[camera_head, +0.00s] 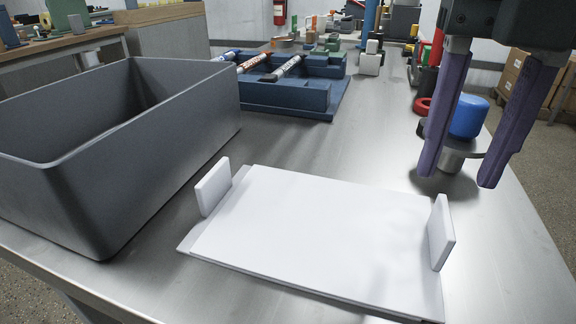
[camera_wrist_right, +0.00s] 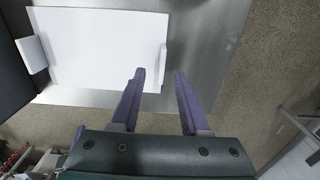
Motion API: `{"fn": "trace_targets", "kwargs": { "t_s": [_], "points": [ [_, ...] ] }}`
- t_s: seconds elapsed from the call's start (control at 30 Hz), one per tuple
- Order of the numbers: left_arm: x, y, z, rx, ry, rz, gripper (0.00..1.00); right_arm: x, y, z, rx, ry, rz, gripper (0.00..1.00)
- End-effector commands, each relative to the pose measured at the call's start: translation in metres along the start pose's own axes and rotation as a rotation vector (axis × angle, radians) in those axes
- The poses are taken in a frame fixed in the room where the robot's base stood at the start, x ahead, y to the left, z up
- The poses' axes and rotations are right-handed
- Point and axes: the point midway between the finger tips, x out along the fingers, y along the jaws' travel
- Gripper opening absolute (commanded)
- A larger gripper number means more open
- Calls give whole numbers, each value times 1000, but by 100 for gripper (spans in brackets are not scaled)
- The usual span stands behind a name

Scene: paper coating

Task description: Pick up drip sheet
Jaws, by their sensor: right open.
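The white drip sheet (camera_head: 310,232) lies flat on the metal table, with a small upright white tab (camera_head: 212,187) at its left end and another (camera_head: 440,232) at its right end. In the right wrist view the sheet (camera_wrist_right: 95,45) shows at the upper left, with its near tab (camera_wrist_right: 163,55) close to the fingertips. My right gripper (camera_head: 459,178) is open and empty, with its purple fingers pointing down above the table, to the right of and beyond the right tab in the head view. In the right wrist view the gripper (camera_wrist_right: 158,75) has a clear gap between its fingers. My left gripper is not in view.
A deep grey bin (camera_head: 190,125) stands left of the sheet. A blue rack (camera_head: 290,95) with marker-like items is behind. A blue-topped metal object (camera_head: 468,117) stands behind the right fingers. Several small blocks sit farther back. The table's front right is clear.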

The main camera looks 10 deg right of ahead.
Motion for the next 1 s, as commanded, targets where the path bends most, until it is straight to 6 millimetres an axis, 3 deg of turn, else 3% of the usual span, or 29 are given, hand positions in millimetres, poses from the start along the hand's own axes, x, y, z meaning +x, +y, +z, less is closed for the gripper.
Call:
{"fn": "trace_targets", "kwargs": {
  "t_s": [0.5,0.77,1.0],
  "points": [
    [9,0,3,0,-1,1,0,64,-5,-7,-3,4,2,45],
    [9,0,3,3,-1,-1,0,68,-4,-7,-5,2,3,45],
    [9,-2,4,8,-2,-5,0,67,-4,-7,-5,2,3,20]
  ]
}}
